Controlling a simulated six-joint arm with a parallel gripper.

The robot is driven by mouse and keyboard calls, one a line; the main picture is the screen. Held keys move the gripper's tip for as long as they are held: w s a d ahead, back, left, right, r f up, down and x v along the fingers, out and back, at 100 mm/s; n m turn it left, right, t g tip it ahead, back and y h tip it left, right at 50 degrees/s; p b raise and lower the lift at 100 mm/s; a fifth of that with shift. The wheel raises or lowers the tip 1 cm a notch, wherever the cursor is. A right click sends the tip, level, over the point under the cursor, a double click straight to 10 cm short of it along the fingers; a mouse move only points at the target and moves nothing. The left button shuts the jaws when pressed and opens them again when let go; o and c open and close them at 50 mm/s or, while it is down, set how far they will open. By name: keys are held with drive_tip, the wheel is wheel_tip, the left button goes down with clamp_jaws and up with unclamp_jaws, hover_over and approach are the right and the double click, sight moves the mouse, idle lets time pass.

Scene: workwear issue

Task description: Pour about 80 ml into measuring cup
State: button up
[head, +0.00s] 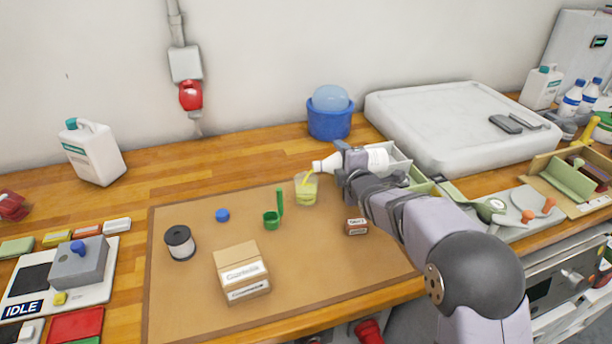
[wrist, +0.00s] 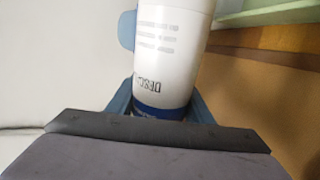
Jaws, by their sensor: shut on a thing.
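The measuring cup (head: 306,191) is clear and stands upright on the brown mat, with pale yellow liquid in its lower part. My gripper (head: 350,166) is shut on a white bottle (head: 328,165), held nearly level with its mouth pointing left over the cup. A yellow stream (head: 308,176) runs from the bottle's mouth into the cup. In the wrist view the white bottle (wrist: 168,55) with its printed label and blue band sits between the fingers. The bottle's mouth and the cup are out of the wrist view. The exact level in the cup is too small to read.
On the brown mat (head: 190,290) are a green scoop (head: 272,218), a blue cap (head: 222,215), a black spool (head: 180,242), a cardboard box (head: 241,272) and a small box (head: 356,227). A blue bucket (head: 330,122) stands behind. The mat between cup and cardboard box is mostly clear.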

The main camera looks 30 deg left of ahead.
drive_tip(key=r+m+p, duration=0.1)
drive_tip(key=p, duration=0.4)
drive_tip(key=shift+r+m+y, duration=0.15)
drive_tip(key=shift+m+y, duration=0.15)
drive_tip(key=shift+f, duration=0.2)
drive_tip(key=r+m+p, duration=0.1)
drive_tip(key=p, duration=0.2)
drive_tip(key=shift+w+d+r+g+y, duration=0.1)
drive_tip(key=shift+r+g+y, duration=0.05)
drive_tip(key=shift+g+y, duration=0.15)
drive_tip(key=shift+p, duration=0.3)
idle(1.3)
